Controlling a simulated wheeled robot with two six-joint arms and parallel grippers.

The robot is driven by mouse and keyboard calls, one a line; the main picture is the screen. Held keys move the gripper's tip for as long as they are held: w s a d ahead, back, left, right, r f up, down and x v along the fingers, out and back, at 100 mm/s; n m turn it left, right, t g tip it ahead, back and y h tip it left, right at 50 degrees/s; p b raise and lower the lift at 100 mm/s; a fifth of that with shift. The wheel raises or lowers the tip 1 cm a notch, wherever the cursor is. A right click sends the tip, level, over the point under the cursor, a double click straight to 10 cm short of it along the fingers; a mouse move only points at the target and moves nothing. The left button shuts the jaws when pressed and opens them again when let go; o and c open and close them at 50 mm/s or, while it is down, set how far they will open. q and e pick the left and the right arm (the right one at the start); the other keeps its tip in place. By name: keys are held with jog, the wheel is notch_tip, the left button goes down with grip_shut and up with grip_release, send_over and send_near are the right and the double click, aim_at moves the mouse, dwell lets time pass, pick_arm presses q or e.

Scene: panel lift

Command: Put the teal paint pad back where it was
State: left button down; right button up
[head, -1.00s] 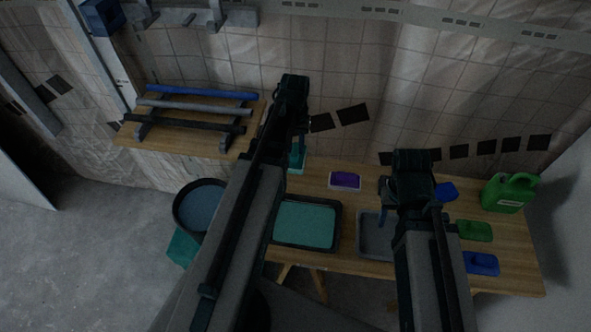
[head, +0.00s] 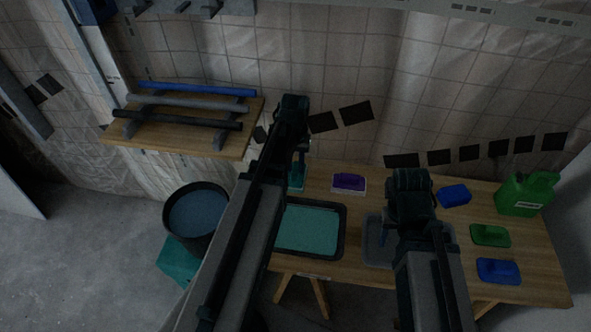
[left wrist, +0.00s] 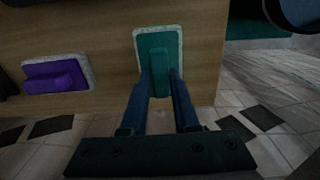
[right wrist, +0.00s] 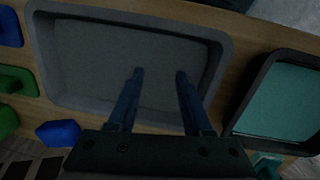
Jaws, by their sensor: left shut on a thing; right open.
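The teal paint pad (head: 297,182) is at the back left of the wooden table, left of the purple pad (head: 349,183). In the left wrist view the teal pad (left wrist: 157,42) has its handle between the fingers of my left gripper (left wrist: 160,75), which is shut on it. The pad is over the wood near the table edge; I cannot tell if it touches. In the head view my left arm partly hides my left gripper (head: 298,155). My right gripper (right wrist: 159,73) is open and empty above the grey tray (right wrist: 75,60).
A tray of teal paint (head: 310,230) is on the table. Blue pads (head: 454,195) (head: 498,270), a green pad (head: 490,236) and a green jug (head: 525,194) are at the right. A bucket (head: 170,218) stands left of the table, below a shelf with rods (head: 190,140).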

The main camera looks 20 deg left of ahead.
aim_at(295, 169)
pick_arm(q)
jog(key=shift+r, duration=0.1)
jog(key=shift+f, duration=0.25)
pick_arm(e)
jog(key=shift+f, duration=0.2)
pick_arm(q)
jog(key=c, duration=0.7)
grip_release()
jog(key=shift+r, duration=0.1)
pick_arm(e)
jog(key=shift+r, duration=0.1)
pick_arm(q)
jog(key=shift+o, duration=0.2)
jog(key=shift+r, duration=0.1)
pick_arm(e)
jog(key=shift+r, duration=0.1)
pick_arm(q)
notch_tip(295, 169, up, 12)
jog(key=p, duration=1.2)
jog(key=s+d+m, duration=0.3)
jog(key=s+d, duration=0.3)
jog(key=d, duration=0.4)
jog(key=s+d+m+y, duration=0.1)
jog(key=s+d+m, duration=0.2)
jog(key=s+d, duration=0.3)
jog(key=d, duration=0.5)
jog(key=shift+s+m, duration=0.35)
jog(key=shift+m, duration=0.05)
pick_arm(e)
notch_tip(295, 169, up, 12)
